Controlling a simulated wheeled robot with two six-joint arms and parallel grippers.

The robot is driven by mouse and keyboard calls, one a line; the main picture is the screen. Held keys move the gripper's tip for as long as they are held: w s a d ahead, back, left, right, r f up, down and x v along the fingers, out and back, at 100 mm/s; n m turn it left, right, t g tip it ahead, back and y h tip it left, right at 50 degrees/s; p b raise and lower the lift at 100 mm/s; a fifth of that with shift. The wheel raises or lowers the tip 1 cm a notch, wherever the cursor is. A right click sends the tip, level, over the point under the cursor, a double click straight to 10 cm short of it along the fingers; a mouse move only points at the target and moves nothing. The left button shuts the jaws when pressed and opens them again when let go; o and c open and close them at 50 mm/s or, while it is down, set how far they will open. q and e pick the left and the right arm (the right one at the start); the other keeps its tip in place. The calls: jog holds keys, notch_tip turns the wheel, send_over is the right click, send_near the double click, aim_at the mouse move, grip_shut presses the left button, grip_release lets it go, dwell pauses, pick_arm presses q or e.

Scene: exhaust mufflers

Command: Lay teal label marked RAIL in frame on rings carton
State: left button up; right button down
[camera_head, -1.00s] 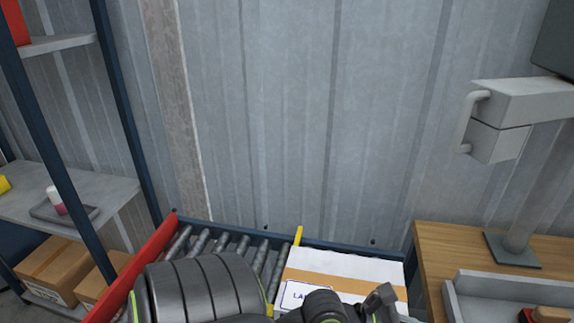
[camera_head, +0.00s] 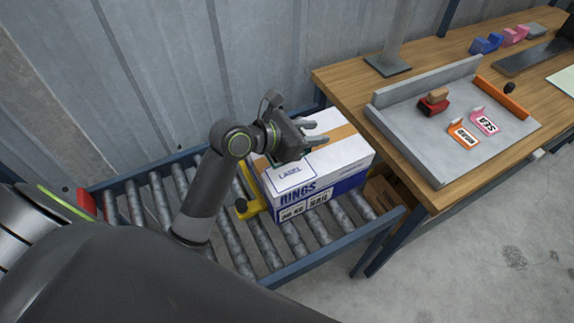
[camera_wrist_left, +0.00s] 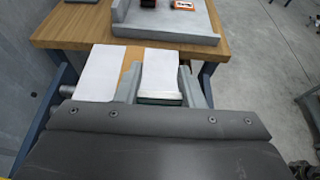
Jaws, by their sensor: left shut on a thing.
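The white and blue RINGS carton (camera_head: 345,161) sits on the roller conveyor, with a tan tape strip along its top. A printed frame marked LABEL (camera_head: 290,174) is on its top near the front left corner. My left gripper (camera_head: 316,133) is over the carton top, just behind the frame. In the left wrist view, my left gripper (camera_wrist_left: 160,85) is shut on a thin piece (camera_wrist_left: 160,96) seen almost edge-on, presumably the teal label. Its RAIL marking cannot be read, and the gap to the carton cannot be judged. The carton top (camera_wrist_left: 94,75) also shows there. My right gripper is out of view.
A wooden bench (camera_head: 425,75) stands right of the conveyor (camera_head: 240,256). Its grey tray (camera_head: 420,150) holds an orange ROAD label (camera_head: 463,135), a pink SEA label (camera_head: 485,122) and a red stamp-like block (camera_head: 434,104). A yellow stop (camera_head: 252,205) is left of the carton.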

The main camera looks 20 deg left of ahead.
pick_arm(q)
send_over(312, 164)
notch_tip(312, 164, down, 5)
jog(key=shift+f+b, duration=0.2)
jog(key=shift+b, duration=0.25)
notch_tip(312, 164, down, 4)
jog(key=shift+r+b, duration=0.1)
jog(key=shift+b, duration=0.2)
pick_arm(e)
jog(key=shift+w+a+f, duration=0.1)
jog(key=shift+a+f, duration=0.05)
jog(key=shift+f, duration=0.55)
pick_arm(q)
jog(key=shift+f, duration=0.3)
jog(key=o, duration=1)
jog(key=shift+c, duration=0.2)
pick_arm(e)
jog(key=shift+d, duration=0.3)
pick_arm(q)
jog(key=shift+r, duration=0.15)
